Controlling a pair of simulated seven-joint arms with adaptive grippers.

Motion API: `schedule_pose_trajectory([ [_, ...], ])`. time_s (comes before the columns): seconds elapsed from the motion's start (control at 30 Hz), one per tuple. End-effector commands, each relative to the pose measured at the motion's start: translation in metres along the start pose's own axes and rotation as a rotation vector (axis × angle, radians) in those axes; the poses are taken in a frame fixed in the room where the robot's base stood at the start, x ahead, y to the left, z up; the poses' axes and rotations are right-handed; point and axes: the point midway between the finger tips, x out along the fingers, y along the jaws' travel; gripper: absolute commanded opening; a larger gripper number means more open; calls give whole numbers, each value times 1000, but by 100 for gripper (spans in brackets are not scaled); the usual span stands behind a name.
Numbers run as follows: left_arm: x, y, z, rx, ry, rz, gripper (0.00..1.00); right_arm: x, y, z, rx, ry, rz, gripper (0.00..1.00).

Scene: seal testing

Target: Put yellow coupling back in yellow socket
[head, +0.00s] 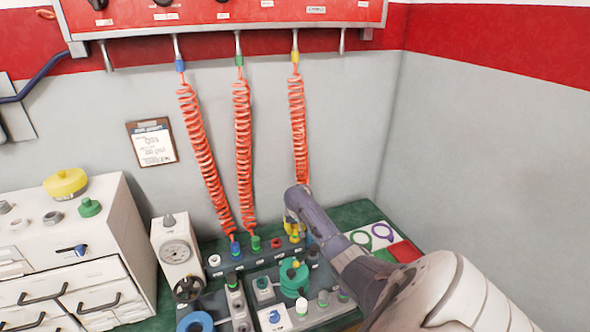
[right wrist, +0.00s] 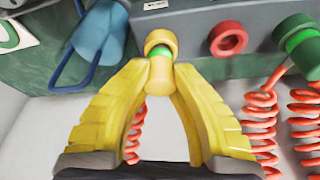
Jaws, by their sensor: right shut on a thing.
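The yellow coupling (right wrist: 161,73) is between the yellow fingertips of my right gripper (right wrist: 162,75), which is shut on it. A yellow socket collar (right wrist: 158,38) stands directly beyond it on the grey panel, with a thin green ring between. The two look lined up and touching; I cannot tell how deeply the coupling is seated. In the head view my right gripper (head: 294,222) is over the right part of the panel, with yellow showing under it (head: 295,238). The orange coiled hose (head: 298,120) runs from the yellow top fitting down behind the gripper. My left gripper is out of view.
A blue coupling (head: 235,249) and a green coupling (head: 256,243) with coiled hoses sit left on the panel. A red port (head: 276,243) lies between green and yellow. A gauge unit (head: 177,255) and white drawers (head: 70,245) stand further left.

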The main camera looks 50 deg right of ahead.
Motion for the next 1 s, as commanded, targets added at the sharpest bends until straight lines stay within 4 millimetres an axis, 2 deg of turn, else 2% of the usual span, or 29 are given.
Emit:
schedule_pose_trajectory([
  [0.07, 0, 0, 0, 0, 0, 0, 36, 1, 0, 0, 0, 0, 0, 0],
  [0.1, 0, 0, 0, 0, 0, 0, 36, 1, 0, 0, 0, 0, 0, 24],
  [0.3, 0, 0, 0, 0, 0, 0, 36, 1, 0, 0, 0, 0, 0, 47],
  [0.67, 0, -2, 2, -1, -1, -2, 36, -2, 0, 0, 0, 1, 1, 47],
  [0.87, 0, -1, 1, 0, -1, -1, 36, -20, 0, 0, -1, 3, -1, 47],
  [1.0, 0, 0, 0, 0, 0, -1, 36, -42, -1, 0, -1, 3, -2, 47],
])
